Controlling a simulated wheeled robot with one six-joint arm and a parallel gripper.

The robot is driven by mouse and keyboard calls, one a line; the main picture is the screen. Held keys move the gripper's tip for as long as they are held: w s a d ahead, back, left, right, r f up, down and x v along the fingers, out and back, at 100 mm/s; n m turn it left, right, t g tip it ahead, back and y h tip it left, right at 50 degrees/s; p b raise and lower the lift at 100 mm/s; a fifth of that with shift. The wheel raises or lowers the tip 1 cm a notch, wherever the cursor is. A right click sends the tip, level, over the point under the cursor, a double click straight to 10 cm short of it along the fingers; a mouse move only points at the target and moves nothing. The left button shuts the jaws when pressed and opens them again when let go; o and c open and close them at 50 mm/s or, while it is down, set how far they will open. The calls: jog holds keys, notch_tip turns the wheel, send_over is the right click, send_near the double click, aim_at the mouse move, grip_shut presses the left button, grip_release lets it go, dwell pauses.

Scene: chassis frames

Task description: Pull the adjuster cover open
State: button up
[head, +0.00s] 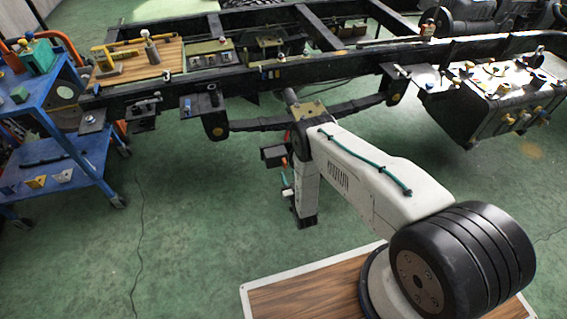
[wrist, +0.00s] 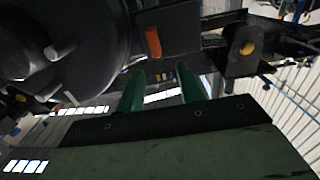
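My gripper (wrist: 160,72) shows in the wrist view as two green fingers standing apart with nothing between them. It is open. A small orange tab (wrist: 153,42) lies just beyond the fingertips, on a dark part beside a large round black drum (wrist: 65,40). The tab may belong to the adjuster cover, but I cannot tell for sure, and no cover edge is clear. The fingertips look apart from the tab. In the head view my arm reaches under the black chassis frame (head: 330,68); my fingers and the cover cannot be made out there.
A dark bracket with a yellow round end (wrist: 247,48) is right of the fingers. A leaf spring (head: 300,122) hangs under the frame near my arm. A blue cart (head: 55,120) stands left; a black box (head: 500,95) hangs right. The green floor between is mostly clear.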

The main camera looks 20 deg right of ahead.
aim_at(286, 163)
jog(key=w, duration=0.7)
jog(key=shift+w+d, duration=0.2)
jog(key=shift+d, duration=0.1)
